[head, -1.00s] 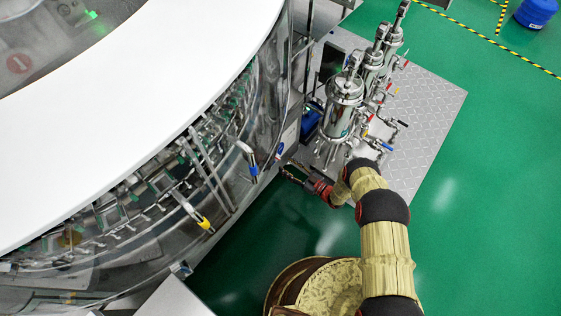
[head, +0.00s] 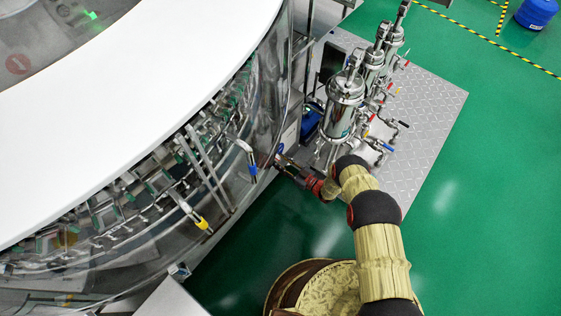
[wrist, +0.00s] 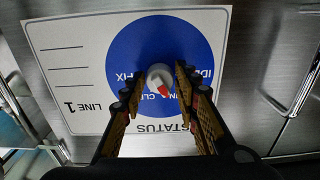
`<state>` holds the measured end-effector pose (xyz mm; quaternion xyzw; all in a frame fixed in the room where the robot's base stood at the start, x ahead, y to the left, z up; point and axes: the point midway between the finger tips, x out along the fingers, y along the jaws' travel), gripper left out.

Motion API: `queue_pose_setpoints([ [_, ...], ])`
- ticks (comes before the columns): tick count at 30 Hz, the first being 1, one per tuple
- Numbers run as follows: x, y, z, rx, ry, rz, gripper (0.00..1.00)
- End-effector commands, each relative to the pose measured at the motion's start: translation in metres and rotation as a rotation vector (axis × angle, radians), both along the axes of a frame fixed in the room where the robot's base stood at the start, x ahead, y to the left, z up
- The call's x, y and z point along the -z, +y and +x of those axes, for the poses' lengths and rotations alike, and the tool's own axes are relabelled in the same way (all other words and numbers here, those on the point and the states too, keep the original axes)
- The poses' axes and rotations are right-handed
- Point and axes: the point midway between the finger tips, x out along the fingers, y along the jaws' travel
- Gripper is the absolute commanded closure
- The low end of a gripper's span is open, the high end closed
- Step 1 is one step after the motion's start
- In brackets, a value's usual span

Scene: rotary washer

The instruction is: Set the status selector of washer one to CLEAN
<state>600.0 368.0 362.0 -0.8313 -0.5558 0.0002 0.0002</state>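The status selector (wrist: 158,73) is a small pale round knob with a red pointer mark. It sits on a blue disc (wrist: 135,50) on a white plate (wrist: 60,30) reading STATUS and LINE 1, upside down in the wrist view. IDLE, FIX and CLEAN lettering is partly hidden by the knob and fingers. The red mark points down and slightly right in the wrist view, toward the CLEAN lettering. My gripper (wrist: 161,84) is open, one finger on each side of the knob, with gaps visible. In the head view my gripper (head: 282,163) is at the washer's side (head: 262,110).
Steel filter vessels (head: 343,105) with valves stand on a metal platform (head: 430,120) beside my arm. Yellow (head: 201,222) and blue (head: 252,166) handled fittings are on the washer.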

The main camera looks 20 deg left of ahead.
Motion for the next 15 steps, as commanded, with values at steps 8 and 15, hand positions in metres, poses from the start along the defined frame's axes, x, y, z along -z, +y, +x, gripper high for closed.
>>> queue_pose_setpoints([
  [8, 0.0002, 0.0, -0.0003, 0.0, 0.0, 0.0, 0.87],
  [15, 0.0003, 0.0, -0.0006, -0.001, 0.001, 0.0, 0.98],
])
